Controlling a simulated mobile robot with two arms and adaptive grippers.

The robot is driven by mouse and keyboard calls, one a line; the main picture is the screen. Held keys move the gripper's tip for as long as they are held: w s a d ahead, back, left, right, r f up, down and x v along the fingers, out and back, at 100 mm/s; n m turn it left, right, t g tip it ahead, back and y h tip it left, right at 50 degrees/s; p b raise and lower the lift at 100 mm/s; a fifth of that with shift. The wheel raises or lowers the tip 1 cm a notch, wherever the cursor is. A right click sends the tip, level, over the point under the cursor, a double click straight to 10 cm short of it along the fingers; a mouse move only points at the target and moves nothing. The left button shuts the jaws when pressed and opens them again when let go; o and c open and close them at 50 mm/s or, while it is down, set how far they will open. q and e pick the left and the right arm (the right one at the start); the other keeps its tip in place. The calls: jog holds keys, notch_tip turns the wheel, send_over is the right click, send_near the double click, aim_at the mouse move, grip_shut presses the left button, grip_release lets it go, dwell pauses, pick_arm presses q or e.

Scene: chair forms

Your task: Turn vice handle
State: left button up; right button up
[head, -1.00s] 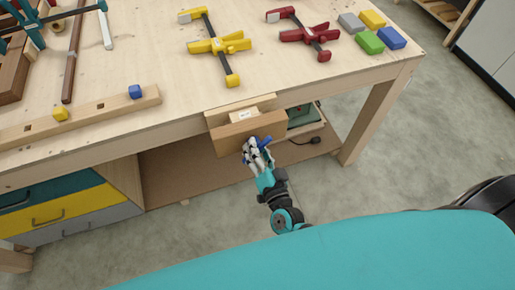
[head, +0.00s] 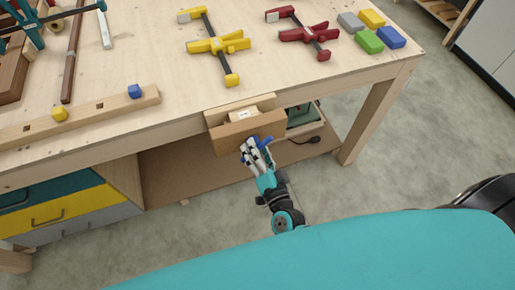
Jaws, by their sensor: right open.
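The wooden vice (head: 232,134) is mounted on the front edge of the workbench, its jaw face toward me, with a small pale block (head: 243,115) between its jaws. The blue vice handle (head: 264,142) shows in front of the jaw, partly hidden by my right gripper. My right gripper (head: 254,148) is open at the handle, its fingers close around or beside it; whether they touch it I cannot tell. My left gripper is not in view.
The workbench top (head: 160,60) carries a yellow clamp (head: 218,45), a red clamp (head: 305,36) and several coloured blocks (head: 370,42) at the right. A bench leg (head: 375,115) stands right of the vice. Drawers (head: 60,208) are at the lower left. The floor at the right is clear.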

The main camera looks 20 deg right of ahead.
jog(key=s, duration=1.1)
jog(key=shift+s+d, duration=0.2)
jog(key=shift+s, duration=0.05)
